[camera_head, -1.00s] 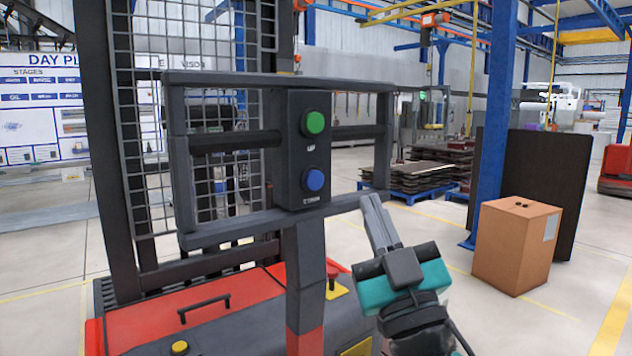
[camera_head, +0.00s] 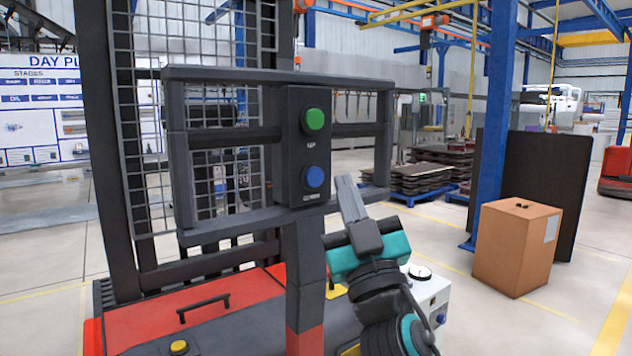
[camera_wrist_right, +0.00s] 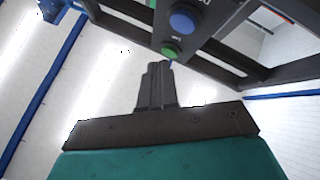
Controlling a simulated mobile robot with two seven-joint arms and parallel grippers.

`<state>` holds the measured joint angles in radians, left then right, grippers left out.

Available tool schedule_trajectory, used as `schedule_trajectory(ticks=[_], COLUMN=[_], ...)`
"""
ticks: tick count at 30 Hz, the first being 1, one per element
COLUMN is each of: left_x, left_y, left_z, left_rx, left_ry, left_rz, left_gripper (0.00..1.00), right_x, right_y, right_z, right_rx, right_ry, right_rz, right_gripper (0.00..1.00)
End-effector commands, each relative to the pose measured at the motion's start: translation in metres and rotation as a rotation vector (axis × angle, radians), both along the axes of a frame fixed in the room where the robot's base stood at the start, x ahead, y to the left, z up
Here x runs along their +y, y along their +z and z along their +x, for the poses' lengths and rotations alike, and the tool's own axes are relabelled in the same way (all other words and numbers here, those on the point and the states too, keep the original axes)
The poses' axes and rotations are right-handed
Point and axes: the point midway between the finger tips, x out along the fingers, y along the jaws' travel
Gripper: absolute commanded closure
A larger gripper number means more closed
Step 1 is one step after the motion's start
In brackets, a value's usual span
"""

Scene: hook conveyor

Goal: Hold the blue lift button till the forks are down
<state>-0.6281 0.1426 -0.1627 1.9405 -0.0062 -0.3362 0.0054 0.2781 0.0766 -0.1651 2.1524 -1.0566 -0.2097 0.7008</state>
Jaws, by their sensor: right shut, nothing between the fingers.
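The blue lift button (camera_head: 314,179) sits on a black control box (camera_head: 293,150), below a green button (camera_head: 313,121). The box is fixed on the handle frame of a red and dark lift truck. My right gripper (camera_head: 344,180) is shut and empty, its fingers pointing up just right of the blue button. In the right wrist view the shut fingers (camera_wrist_right: 158,66) point toward the panel, with the blue button (camera_wrist_right: 183,22) and green button (camera_wrist_right: 171,49) ahead of them. I see no clear contact with the blue button. The forks are not visible. My left gripper is not in view.
The handle frame (camera_head: 270,77) and wire mesh guard surround the panel. A cardboard box (camera_head: 516,246) stands at right, by a blue column (camera_head: 490,130) and a dark board (camera_head: 545,190). Stacked dark plates (camera_head: 421,178) lie behind on blue pallets. Floor between is clear.

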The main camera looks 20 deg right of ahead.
Motion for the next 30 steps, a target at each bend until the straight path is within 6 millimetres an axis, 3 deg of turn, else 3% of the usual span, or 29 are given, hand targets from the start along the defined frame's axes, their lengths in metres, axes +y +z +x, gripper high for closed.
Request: schedule_trajectory(ticks=[10,30], left_x=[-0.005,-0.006], left_y=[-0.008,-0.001], left_z=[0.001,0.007], left_rx=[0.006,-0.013], left_ry=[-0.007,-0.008], left_rz=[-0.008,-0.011], left_gripper=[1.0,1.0], right_x=[0.009,0.01], right_y=[-0.001,0.0], right_z=[0.029,0.03], right_rx=[0.0,0.0], right_ry=[0.0,-0.001], right_rz=[0.0,-0.001], right_gripper=[1.0,1.0])
